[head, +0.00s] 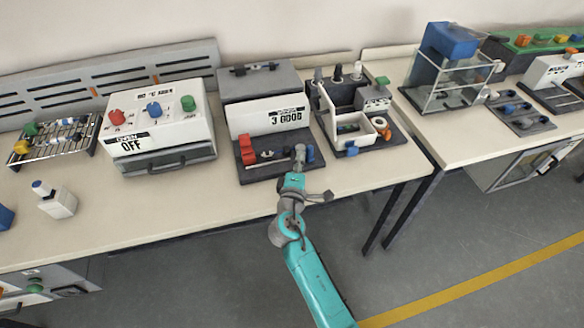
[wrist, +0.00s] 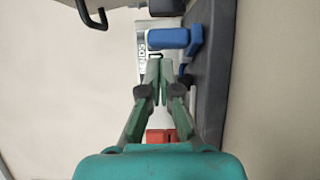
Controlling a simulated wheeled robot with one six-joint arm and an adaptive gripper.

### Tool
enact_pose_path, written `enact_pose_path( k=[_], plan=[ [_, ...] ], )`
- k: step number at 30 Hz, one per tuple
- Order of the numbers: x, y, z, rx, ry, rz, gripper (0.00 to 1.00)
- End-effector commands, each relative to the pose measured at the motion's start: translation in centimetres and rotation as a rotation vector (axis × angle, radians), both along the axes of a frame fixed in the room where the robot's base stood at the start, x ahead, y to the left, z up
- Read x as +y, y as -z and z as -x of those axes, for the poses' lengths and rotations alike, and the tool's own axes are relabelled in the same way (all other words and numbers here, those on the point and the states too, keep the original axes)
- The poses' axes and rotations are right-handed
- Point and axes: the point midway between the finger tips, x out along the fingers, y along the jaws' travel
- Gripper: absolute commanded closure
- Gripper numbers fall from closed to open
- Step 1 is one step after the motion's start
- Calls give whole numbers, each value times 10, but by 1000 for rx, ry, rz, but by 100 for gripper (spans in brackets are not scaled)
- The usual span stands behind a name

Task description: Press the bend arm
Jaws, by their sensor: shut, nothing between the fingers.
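A bending station with a white front panel (head: 267,117) labelled "3 GOOD" stands on the table on a dark base. A blue arm-like part (head: 311,154) sits at the right of its base. I take it for the bend arm, though no label shows. It appears large in the wrist view (wrist: 176,38), just beyond my fingertips. My gripper (head: 299,150) is shut and empty, close beside the blue part. In the wrist view, my fingertips (wrist: 158,64) are together. Whether they touch the blue part, I cannot tell.
A red block (head: 247,149) sits at the station's left, with small parts between. An oven (head: 156,124) marked "OFF" stands further left. A white-walled station (head: 352,106) with knobs stands close on the right. The table's front strip (head: 200,204) is mostly clear.

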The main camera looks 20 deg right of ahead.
Motion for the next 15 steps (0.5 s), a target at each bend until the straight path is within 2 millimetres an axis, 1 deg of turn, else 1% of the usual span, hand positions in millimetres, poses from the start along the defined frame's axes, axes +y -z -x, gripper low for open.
enact_pose_path(
  k=[1,4,15],
  plan=[
    [-5,0,-2,0,2,0,100],
    [-9,0,-3,0,0,1,100],
    [-10,0,-4,-1,-1,0,100]
  ],
)
